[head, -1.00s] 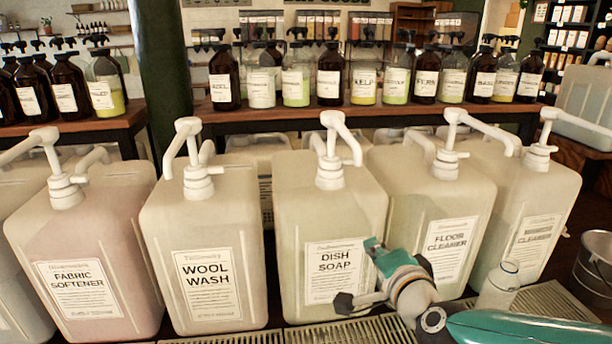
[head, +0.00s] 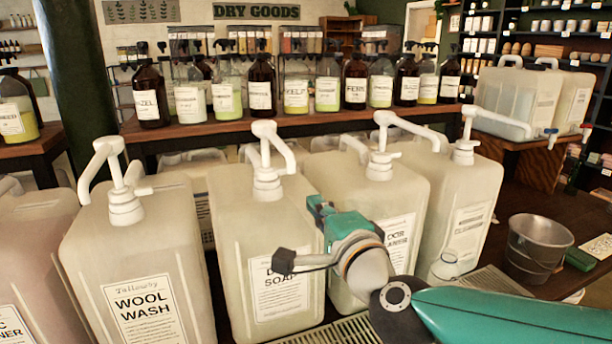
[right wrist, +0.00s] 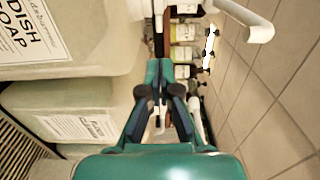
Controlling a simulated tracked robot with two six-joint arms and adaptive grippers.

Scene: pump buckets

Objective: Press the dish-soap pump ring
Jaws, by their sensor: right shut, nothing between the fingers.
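The dish-soap jug (head: 232,235) is a large translucent off-white container in the middle of the head view. Its white pump (head: 267,182) stands upright on top, with a spout bent to the sides. My right gripper (head: 283,261) is in front of the jug, overlapping the upper part of its label and well below the pump. The jug's label also shows at the upper left of the right wrist view (right wrist: 35,32), turned sideways. In that view the right gripper's dark fingertips (right wrist: 160,92) are together with nothing held. My left gripper is not in view.
The wool-wash jug (head: 150,265) stands left of the dish soap. The floor-cleaner jug (head: 405,190) is close on the right, partly behind my right arm. A metal bucket (head: 536,248) stands at the right. A shelf of bottles (head: 300,122) runs behind.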

